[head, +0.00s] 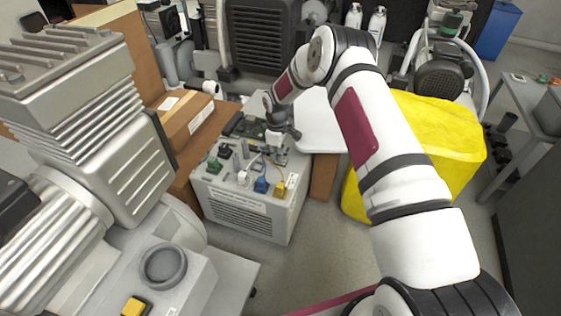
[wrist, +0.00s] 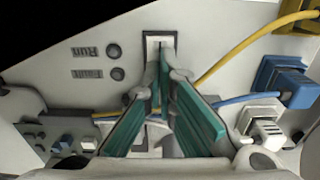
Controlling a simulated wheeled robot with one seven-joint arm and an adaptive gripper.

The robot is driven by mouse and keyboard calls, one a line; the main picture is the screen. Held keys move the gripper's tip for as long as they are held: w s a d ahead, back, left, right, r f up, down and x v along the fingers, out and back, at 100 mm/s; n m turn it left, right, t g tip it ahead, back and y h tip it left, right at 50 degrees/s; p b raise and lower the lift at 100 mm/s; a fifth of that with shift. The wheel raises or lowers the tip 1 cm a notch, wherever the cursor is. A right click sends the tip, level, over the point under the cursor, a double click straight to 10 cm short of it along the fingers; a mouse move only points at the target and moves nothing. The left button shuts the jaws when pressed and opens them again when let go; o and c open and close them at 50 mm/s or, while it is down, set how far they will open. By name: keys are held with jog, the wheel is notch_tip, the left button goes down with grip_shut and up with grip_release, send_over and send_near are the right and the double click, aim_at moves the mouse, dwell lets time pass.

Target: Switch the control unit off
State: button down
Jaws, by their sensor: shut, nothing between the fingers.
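The control unit (head: 238,218) is a light grey box with a vented front on the floor, with coloured connectors on its top. In the wrist view its panel (wrist: 210,35) shows upside-down "Run" and "Fault" labels beside two dark round lamps (wrist: 115,62).
Blue (wrist: 285,80) and white (wrist: 262,122) plugs with cables are right of my fingers; a yellow cable (wrist: 250,45) crosses nearby. A large compressor (head: 90,130) stands at left, a cardboard box (head: 188,118) behind the unit's left, a yellow bulky object (head: 440,140) at right.

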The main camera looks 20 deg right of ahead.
jog(key=shift+r+p, duration=1.85)
jog(key=shift+r, duration=1.6)
